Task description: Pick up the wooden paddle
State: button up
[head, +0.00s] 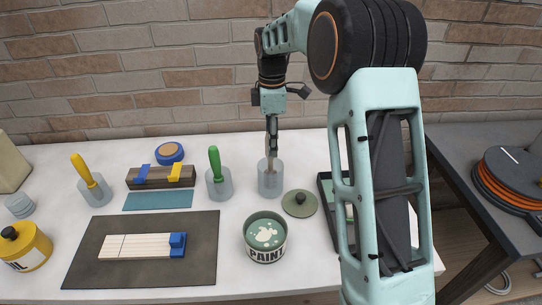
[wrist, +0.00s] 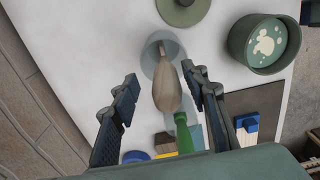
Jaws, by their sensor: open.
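The wooden paddle (wrist: 167,88) stands in a clear grey cup (head: 270,184), its broad brown end up and its thin end down inside the cup. In the wrist view the cup (wrist: 152,52) shows around its lower end. My gripper (head: 271,128) is above the cup, pointing down. In the wrist view my gripper (wrist: 160,88) is open, with one finger on each side of the paddle. The right finger looks close to the paddle; I cannot tell whether it touches. In the head view the paddle is largely hidden by the gripper.
A green-handled tool (head: 215,162) stands in a cup just left. An open paint can (head: 265,240) and a round lid (head: 299,204) lie in front and right. A dark mat (head: 190,220) covers the front left. A brick wall (head: 160,70) stands behind.

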aim_at(271, 163)
jog(key=shift+s+a+f+p, duration=0.15)
jog(key=shift+f+p, duration=0.1)
jog(key=shift+f, duration=1.15)
jog(key=shift+s+d+f+p, duration=0.15)
jog(key=shift+f+p, duration=0.1)
jog(key=shift+f, duration=1.1)
jog(key=shift+a, duration=0.1)
jog(key=shift+c, duration=0.6)
grip_shut()
